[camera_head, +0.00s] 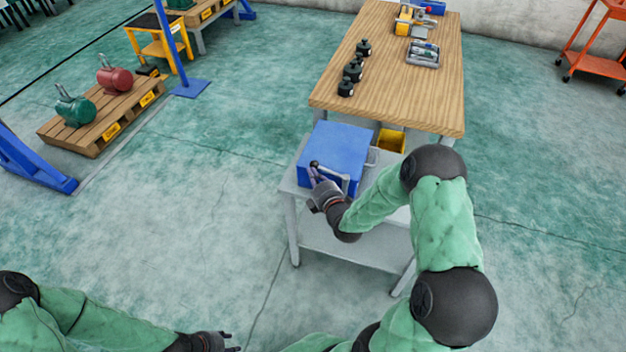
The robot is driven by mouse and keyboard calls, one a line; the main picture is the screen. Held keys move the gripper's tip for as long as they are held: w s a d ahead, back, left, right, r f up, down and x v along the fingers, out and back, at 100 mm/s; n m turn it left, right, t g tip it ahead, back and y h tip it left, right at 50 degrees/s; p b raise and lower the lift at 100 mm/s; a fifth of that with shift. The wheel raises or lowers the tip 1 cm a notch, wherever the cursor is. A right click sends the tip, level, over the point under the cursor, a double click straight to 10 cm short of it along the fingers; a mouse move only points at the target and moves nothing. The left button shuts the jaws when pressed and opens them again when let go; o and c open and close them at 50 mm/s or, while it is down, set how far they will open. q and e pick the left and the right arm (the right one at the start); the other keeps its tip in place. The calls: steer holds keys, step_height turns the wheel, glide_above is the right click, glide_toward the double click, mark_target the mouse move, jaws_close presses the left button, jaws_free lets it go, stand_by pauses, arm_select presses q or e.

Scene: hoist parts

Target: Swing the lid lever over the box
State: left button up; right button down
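A blue box (338,146) with its flat lid down sits on a grey metal cart (293,205). A grey lever (334,177) with a dark knob (314,164) lies along the front of the box. My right gripper (317,180) is at the front left corner of the box, close to the knob end of the lever. Its fingers are small and partly hidden, so I cannot tell whether they hold the lever. My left gripper (232,343) is low at the bottom edge, far from the box, with its fingers apart and empty.
A wooden table (400,75) stands behind the cart with black weights (353,72) and a grey tray (423,53) on it. A yellow bin (391,140) is beside the box. A pallet (100,115) with motors is at left. The floor left of the cart is clear.

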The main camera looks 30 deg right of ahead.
mark_target(317, 167)
steer(key=w+d+m+h, duration=0.1)
steer(key=h, duration=0.1)
steer(key=w+d+m+g+h, duration=0.1)
steer(key=m+h, duration=0.1)
steer(key=w+d+m+g+h, duration=0.1)
steer(key=h, duration=0.1)
steer(key=shift+m+h+b, duration=0.3)
steer(key=shift+m, duration=0.1)
steer(key=d+m+g+h, duration=0.1)
steer(key=w+d+m+g+h+p, duration=0.1)
steer(key=shift+d+r+m+h, duration=0.1)
steer(key=shift+d+m+h, duration=0.05)
steer(key=shift+m+h, duration=0.2)
steer(key=d+m+g+h+p, duration=0.1)
steer(key=m+g+h, duration=0.1)
steer(key=shift+d+g, duration=0.3)
steer(key=shift+d, duration=0.1)
steer(key=shift+d+p, duration=0.35)
steer(key=shift+d, duration=0.4)
